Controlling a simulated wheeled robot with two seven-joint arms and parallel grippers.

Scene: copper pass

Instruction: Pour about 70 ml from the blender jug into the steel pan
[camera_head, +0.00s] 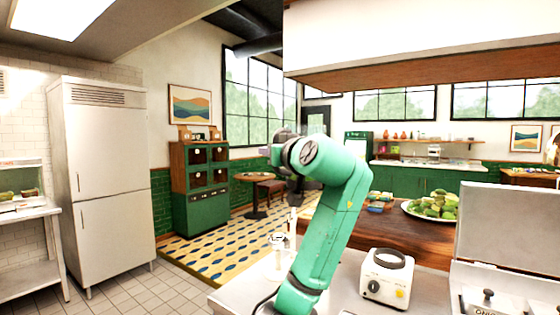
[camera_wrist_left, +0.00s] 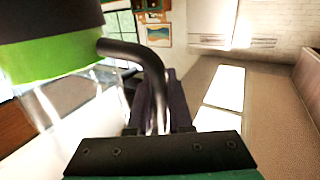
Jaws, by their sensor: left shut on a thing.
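The blender jug (camera_wrist_left: 50,55) fills the left of the left wrist view, cut off by the edge. It has a black end, a bright green band and a clear body. Its black curved handle (camera_wrist_left: 140,55) runs down between the fingers of my left gripper (camera_wrist_left: 157,108), which is shut on it. In the head view my green left arm reaches up from the counter, and its dark gripper (camera_head: 292,172) is raised high, largely behind the arm. The jug is hard to make out there. I cannot see its liquid level. I cannot identify the steel pan. My right gripper is out of view.
A white blender base (camera_head: 387,278) stands on the steel counter right of my arm. Behind it, a wooden top holds a plate of green produce (camera_head: 433,207). A lidded container (camera_head: 487,300) and an upright steel panel (camera_head: 508,225) are at the right.

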